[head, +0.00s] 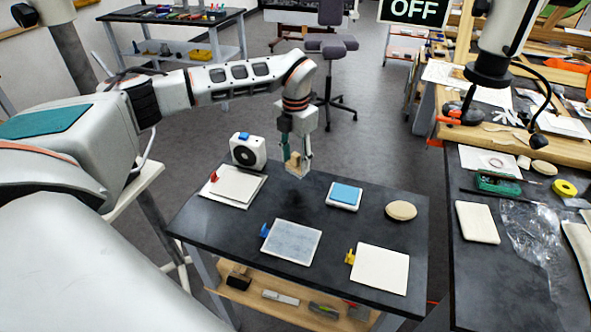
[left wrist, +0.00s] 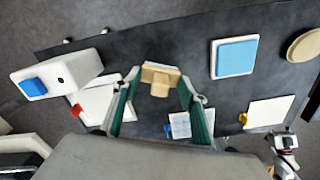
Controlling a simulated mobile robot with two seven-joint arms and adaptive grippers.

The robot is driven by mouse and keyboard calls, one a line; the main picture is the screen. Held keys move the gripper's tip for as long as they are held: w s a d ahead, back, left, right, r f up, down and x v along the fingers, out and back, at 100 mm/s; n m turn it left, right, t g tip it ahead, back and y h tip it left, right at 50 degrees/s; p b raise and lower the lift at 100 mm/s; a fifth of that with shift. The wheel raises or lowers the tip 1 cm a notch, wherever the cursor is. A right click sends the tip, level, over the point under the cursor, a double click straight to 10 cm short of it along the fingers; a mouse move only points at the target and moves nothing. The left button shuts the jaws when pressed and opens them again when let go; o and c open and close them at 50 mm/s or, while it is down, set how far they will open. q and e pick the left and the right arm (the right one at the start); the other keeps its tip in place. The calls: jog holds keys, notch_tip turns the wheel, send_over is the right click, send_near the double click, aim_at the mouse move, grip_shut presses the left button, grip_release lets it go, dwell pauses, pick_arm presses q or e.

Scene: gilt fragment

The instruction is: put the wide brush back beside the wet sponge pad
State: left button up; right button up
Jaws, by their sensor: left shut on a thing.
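My left gripper (head: 298,166) is shut on the wide brush (head: 294,160), a tan block-like piece, and holds it above the far edge of the dark table. In the left wrist view the brush (left wrist: 159,78) sits between the green fingers. The wet sponge pad (head: 345,193) is blue and lies in a white tray on the table, to the right of the brush; it also shows in the left wrist view (left wrist: 235,57). Bare tabletop lies around the pad. I cannot make out my right gripper.
A white boxy device (head: 247,151) stands at the table's far left. White sheets (head: 236,186) with a red clip, a grey sheet (head: 291,241) with a blue clip and a white sheet (head: 380,268) with a yellow clip lie around. A round tan pad (head: 401,210) lies right of the sponge.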

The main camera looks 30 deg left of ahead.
aim_at(295, 171)
pick_arm(q)
notch_tip(295, 171, down, 4)
jog(key=shift+r, duration=0.1)
jog(key=shift+f, duration=0.3)
jog(key=shift+f, duration=0.15)
jog(key=o, duration=1)
